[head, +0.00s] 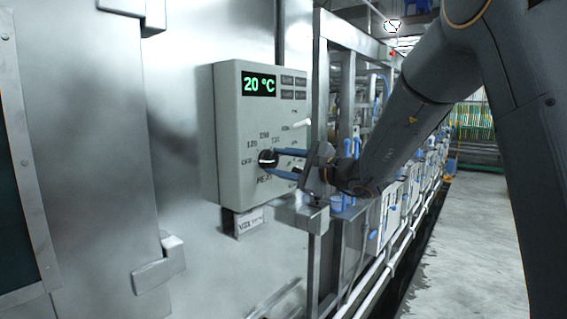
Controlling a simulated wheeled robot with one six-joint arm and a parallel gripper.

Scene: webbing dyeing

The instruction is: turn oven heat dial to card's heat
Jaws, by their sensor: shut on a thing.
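The grey control box (228,145) is mounted on the oven's metal wall. Its green display (258,84) reads 20 °C. The black heat dial (266,158) sits low on the box, above the word HEAT, with a light line across its face. Marks around it include OFF at the left and 120 at the upper left; the others are small and blurred. My gripper (276,161) comes from the right, with its blue fingers shut on the dial. A small card (250,219) hangs below the box; its writing is too small to read surely.
A pale lever (300,124) sticks out of the box above the dial, close to my fingers. A metal frame post (320,100) stands right of the box. Machines with blue parts line the aisle behind, and the concrete floor (480,230) at the right is clear.

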